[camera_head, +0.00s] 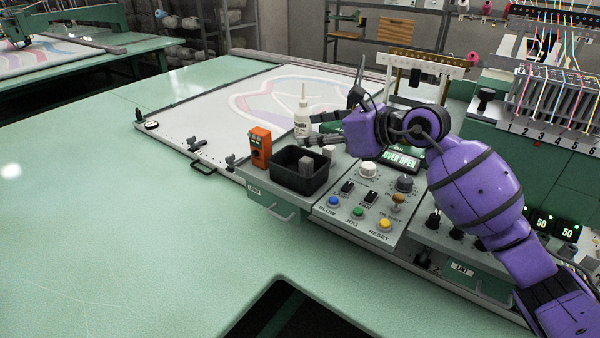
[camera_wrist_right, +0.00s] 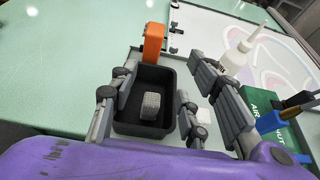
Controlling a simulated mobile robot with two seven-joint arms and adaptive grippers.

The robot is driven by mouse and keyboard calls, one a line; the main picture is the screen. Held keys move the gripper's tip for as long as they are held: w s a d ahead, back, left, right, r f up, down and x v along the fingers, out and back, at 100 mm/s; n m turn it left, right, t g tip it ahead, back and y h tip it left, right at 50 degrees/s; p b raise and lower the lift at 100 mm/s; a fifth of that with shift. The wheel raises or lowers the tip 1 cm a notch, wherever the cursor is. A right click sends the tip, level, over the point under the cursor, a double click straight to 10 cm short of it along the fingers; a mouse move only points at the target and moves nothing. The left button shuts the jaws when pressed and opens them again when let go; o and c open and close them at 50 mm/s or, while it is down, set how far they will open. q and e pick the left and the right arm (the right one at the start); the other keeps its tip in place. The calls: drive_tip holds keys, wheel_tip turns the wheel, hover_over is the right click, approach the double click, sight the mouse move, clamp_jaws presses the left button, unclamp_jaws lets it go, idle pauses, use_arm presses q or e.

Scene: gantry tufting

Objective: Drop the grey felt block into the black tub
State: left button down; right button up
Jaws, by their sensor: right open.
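The black tub (camera_head: 290,184) stands on the left part of the control panel. A grey felt block (camera_head: 306,168) shows within the tub's opening, and the right wrist view also shows the block (camera_wrist_right: 151,105) inside the tub walls (camera_wrist_right: 168,82). Whether it rests on the floor of the tub I cannot tell. My right gripper (camera_head: 318,128) is above and behind the tub, its fingers pointing left. In the right wrist view its fingers (camera_wrist_right: 150,85) are spread wide on either side of the tub, with nothing between their tips. My left gripper is out of view.
An orange device (camera_head: 260,147) stands left of the tub. A white bottle (camera_head: 302,113) stands close behind my right fingers. A small pale block (camera_head: 329,152) is at the tub's right rear. Buttons and knobs (camera_head: 358,212) lie right. The green table at left is clear.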

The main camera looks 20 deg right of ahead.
drive_tip(key=v, duration=1.2)
